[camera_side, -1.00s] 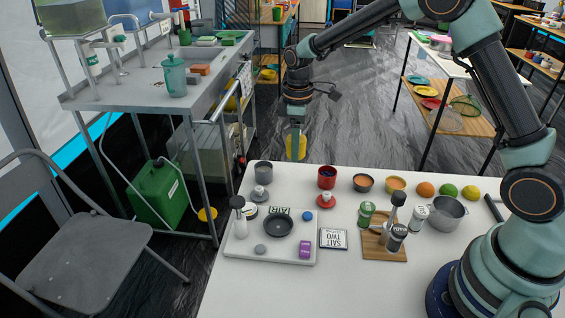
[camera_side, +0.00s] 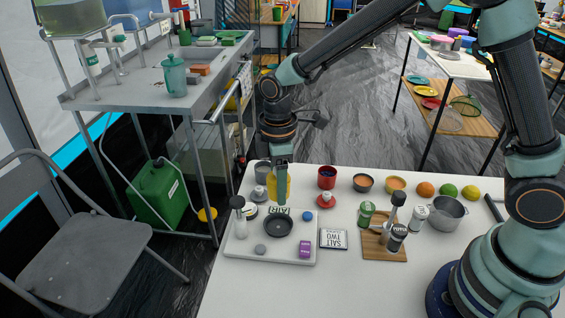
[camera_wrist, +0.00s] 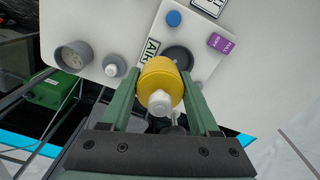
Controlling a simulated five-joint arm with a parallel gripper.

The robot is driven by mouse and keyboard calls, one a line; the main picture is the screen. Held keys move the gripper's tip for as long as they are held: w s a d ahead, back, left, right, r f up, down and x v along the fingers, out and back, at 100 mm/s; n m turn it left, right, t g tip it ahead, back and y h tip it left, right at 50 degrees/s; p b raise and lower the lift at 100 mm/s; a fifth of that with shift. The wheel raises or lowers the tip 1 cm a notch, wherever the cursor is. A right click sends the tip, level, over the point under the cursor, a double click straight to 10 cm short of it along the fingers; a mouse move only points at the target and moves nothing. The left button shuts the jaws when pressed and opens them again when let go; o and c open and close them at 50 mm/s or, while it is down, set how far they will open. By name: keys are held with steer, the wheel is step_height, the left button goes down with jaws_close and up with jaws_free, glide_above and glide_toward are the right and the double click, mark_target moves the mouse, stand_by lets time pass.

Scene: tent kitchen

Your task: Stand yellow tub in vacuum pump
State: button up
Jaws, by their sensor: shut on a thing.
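In the wrist view the tub (camera_wrist: 157,76) sits between both fingers, a white knob-like end facing the camera. A white slab (camera_side: 240,252) lies on the table, with an "AIR" label and a dark round dish (camera_side: 279,224) set on it. This looks like the vacuum pump, though no name marks it. In the wrist view the dish (camera_wrist: 182,57) is partly hidden behind the tub. The tub appears above and behind the dish in the side view.
A grey cup (camera_side: 263,170) and red mug (camera_side: 327,176) stand behind. A label card (camera_side: 333,239) and board with jars (camera_side: 372,248) lie right. The front table is clear.

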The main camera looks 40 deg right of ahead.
steer(key=shift+s+a+f+n, duration=0.25)
steer(key=shift+s+a+n, duration=0.15)
steer(key=shift+s+a, duration=0.7)
steer(key=shift+d+f, duration=0.15)
steer(key=shift+f, duration=2.55)
steer(key=shift+r, duration=0.55)
steer(key=shift+r, duration=0.2)
steer(key=shift+f, duration=0.8)
steer(key=shift+r, duration=0.8)
steer(key=shift+f, duration=0.8)
stand_by(0.3)
steer(key=o, duration=0.7)
